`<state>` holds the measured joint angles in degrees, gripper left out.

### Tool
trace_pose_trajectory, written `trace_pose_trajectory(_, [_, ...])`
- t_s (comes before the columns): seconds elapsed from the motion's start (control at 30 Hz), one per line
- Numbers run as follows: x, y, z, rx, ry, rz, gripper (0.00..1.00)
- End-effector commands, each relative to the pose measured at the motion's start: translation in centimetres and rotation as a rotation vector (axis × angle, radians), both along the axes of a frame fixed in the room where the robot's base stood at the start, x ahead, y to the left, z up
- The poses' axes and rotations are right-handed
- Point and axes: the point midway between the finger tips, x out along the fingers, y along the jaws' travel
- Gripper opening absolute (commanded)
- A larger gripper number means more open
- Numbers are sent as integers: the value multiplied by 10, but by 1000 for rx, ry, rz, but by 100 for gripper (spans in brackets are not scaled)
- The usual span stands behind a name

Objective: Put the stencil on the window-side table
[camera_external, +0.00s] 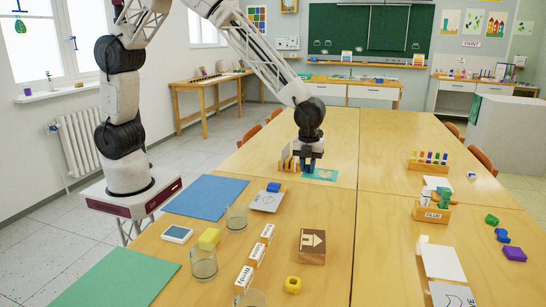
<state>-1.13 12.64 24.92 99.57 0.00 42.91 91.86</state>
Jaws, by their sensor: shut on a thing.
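The stencil appears to be a small teal sheet (321,174) with a lighter cut-out pattern, at the far part of the large wooden table. My gripper (308,165) points down at its upper left edge and is shut, apparently on that edge. The fingertips are small and partly dark, so the exact contact is hard to see. The sheet looks flat, at or just above the tabletop. The window-side table (207,84) is a narrow wooden table by the left wall, with several small things along its top.
A wooden holder (287,161) stands just left of my gripper. Nearer are a blue sheet (205,196), glass jars (203,264), a house block (312,246) and label blocks. A wooden rack (428,167) stands to the right. Chairs line the table; floor separates it from the window-side table.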

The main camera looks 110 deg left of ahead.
Motion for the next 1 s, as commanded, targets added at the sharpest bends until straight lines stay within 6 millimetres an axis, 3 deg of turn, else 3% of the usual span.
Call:
trace_pose_trajectory(0.17, [1, 0, 32, 0, -5, 0, 0])
trace_pose_trajectory(0.37, [-15, 33, 30, 0, -1, 92, 0])
trace_pose_trajectory(1.0, [-107, 171, 34, 0, -1, 531, 0])
